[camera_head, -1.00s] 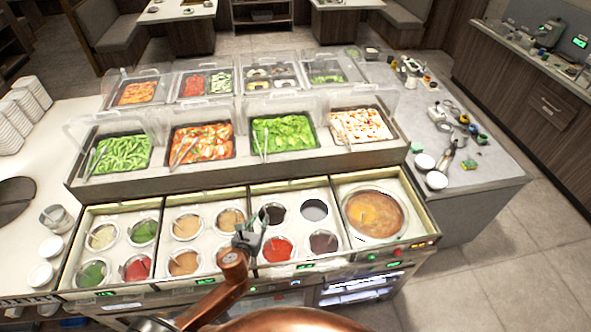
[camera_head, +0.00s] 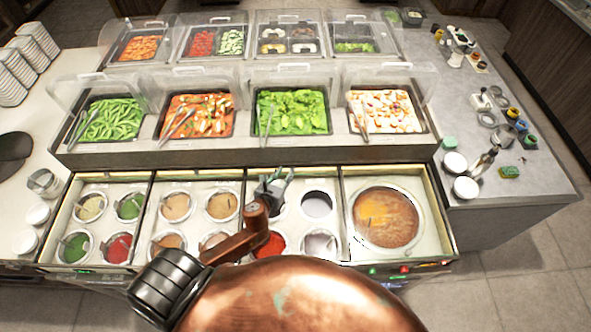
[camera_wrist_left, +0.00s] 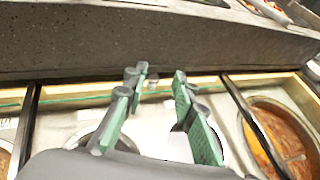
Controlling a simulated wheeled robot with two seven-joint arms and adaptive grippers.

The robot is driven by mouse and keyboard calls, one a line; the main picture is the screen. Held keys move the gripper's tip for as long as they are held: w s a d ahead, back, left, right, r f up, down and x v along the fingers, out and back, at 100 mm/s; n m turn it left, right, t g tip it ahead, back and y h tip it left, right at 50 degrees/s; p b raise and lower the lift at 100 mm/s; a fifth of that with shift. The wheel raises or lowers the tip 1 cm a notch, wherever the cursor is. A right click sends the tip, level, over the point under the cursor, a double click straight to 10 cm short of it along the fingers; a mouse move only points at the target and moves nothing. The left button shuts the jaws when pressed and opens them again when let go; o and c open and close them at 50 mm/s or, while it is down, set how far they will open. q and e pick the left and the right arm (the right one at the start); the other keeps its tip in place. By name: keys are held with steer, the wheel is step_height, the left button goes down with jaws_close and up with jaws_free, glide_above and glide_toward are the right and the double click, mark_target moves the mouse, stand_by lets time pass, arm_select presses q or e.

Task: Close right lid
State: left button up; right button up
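My left gripper (camera_head: 272,188) reaches over the third compartment of the front sauce counter (camera_head: 330,245), near its back edge. In the left wrist view the left gripper (camera_wrist_left: 158,105) is open, its green-padded fingers apart, with the counter's back rail and a small grey piece (camera_wrist_left: 152,84) beyond and between them. The rightmost compartment stands open and holds a round pan of orange-brown soup (camera_head: 389,216). I cannot make out a shut lid over any front compartment. My copper-coloured arm hides part of the front edge. My right gripper is not in view.
Raised clear covers (camera_head: 382,78) stand over the food trays behind the sauce counter. A dark step (camera_head: 250,152) rises behind the wells. White bowls (camera_head: 455,163) and small bottles stand on the right counter. Stacked white plates (camera_head: 30,55) stand at left.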

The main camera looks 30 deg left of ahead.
arm_select(q)
steer(key=w+f+b, duration=0.1)
steer(key=w+f, duration=0.1)
steer(key=w+f+b, duration=0.2)
steer(key=f, duration=0.1)
steer(key=w+a+f+b, duration=0.1)
steer(key=w+f, duration=0.2)
steer(key=shift+w+a+f, duration=0.1)
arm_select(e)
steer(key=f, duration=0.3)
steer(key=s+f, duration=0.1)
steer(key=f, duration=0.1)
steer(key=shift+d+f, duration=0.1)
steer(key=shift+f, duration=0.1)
arm_select(q)
steer(key=shift+c, duration=0.2)
jaws_close()
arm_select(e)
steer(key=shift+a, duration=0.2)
